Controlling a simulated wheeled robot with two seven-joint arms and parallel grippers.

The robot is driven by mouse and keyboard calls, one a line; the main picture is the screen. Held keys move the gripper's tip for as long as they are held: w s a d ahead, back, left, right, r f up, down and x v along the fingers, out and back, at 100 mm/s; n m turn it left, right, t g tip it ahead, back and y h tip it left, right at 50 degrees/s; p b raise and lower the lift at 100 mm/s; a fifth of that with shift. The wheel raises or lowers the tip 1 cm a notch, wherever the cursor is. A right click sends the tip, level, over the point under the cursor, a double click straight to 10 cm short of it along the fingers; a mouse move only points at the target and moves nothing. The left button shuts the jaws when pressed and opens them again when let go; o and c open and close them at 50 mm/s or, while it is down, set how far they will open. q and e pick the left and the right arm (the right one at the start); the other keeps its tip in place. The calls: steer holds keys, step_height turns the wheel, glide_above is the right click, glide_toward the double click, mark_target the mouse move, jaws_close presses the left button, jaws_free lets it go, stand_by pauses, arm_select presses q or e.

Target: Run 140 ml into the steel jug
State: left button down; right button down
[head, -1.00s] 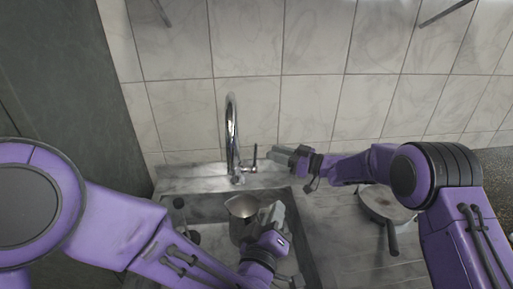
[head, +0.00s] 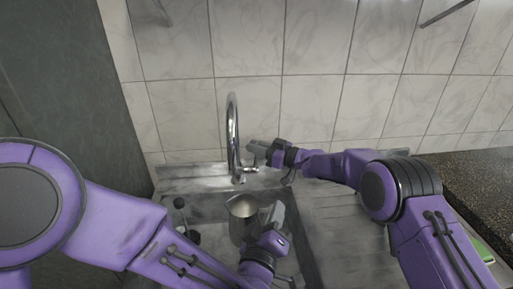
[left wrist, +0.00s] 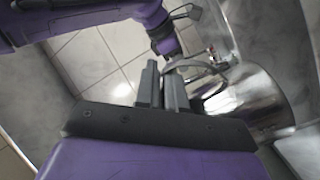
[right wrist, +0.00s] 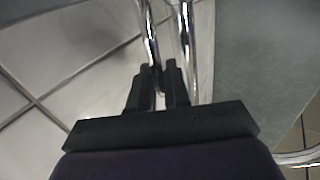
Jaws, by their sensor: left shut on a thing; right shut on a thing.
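The steel jug (head: 243,229) stands upright in the sink, with its open top below the chrome tap (head: 232,125). My left gripper (head: 274,217) is shut on the jug at its right side; the jug also shows close up in the left wrist view (left wrist: 257,100). My right gripper (head: 257,150) is shut on the tap lever, beside the tap's base. In the right wrist view the fingers (right wrist: 163,78) close around a thin part with chrome pipes behind. The lever is mostly hidden in the head view. I see no water stream, and the level inside the jug cannot be read.
The sink wall (head: 306,245) is close on the right of my left gripper. Dark small items (head: 183,215) lie at the sink's left. A tiled wall (head: 310,110) stands behind the tap. A dark speckled counter (head: 470,185) and a green object (head: 484,250) are at right.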

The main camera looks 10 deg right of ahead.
steer(key=shift+s+f+n+t+y, duration=0.15)
steer(key=shift+s+f+n+y, duration=0.1)
steer(key=shift+s+n+y, duration=0.55)
steer(key=shift+s+f+n+t+y, duration=0.1)
steer(key=shift+s+f+n+y, duration=0.25)
steer(key=shift+s+n, duration=0.7)
steer(key=shift+s+f+n+t+y, duration=0.15)
steer(key=shift+s+n+y, duration=0.45)
steer(key=shift+n, duration=0.65)
steer(key=c, duration=1.3)
jaws_free()
step_height(320, 180, up, 10)
